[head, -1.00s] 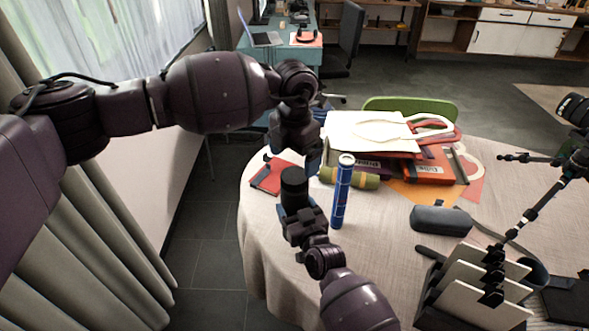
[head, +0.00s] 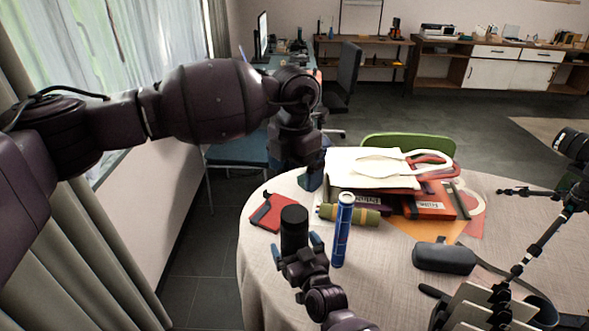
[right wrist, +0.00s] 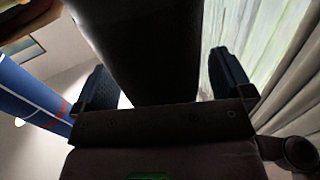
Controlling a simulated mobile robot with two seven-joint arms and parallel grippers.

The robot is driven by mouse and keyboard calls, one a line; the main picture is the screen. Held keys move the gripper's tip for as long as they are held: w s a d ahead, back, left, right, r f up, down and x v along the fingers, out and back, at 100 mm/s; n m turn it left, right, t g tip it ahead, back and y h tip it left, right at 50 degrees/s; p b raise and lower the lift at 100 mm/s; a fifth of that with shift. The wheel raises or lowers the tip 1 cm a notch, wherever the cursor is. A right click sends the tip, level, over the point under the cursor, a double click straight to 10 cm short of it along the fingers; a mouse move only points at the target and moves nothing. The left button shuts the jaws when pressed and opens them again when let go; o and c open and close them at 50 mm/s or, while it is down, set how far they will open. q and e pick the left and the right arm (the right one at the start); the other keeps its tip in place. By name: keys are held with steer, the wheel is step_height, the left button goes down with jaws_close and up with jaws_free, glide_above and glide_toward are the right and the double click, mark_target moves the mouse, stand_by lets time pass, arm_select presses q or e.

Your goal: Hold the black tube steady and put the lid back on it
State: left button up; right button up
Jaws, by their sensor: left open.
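The black tube (head: 294,228) stands upright near the table's left front edge in the head view; its lower end is hidden behind my right gripper. My right gripper (head: 299,250) has its fingers apart on either side of the tube. The right wrist view shows the tube (right wrist: 140,50) between the two fingers (right wrist: 165,85), with light gaps beside it. My left gripper (head: 312,180) points down at the table's far left edge, open, beyond the tube and apart from it. I cannot make out a separate lid, nor whether one sits on the tube.
A blue tube (head: 342,230) stands close to the right of the black one. A red notebook (head: 268,212), a green roll (head: 352,214) and a pile of books with a white bag (head: 375,170) lie behind. A grey case (head: 443,257) and a tripod (head: 545,240) stand right.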

steer(key=shift+s, duration=0.15)
arm_select(q)
steer(key=shift+r+p, duration=0.45)
steer(key=shift+r, duration=0.4)
arm_select(e)
steer(key=v, duration=1)
steer(key=shift+s+d, duration=0.15)
steer(key=shift+s, duration=0.1)
arm_select(q)
steer(key=shift+s, duration=0.1)
arm_select(e)
steer(key=shift+s, duration=0.1)
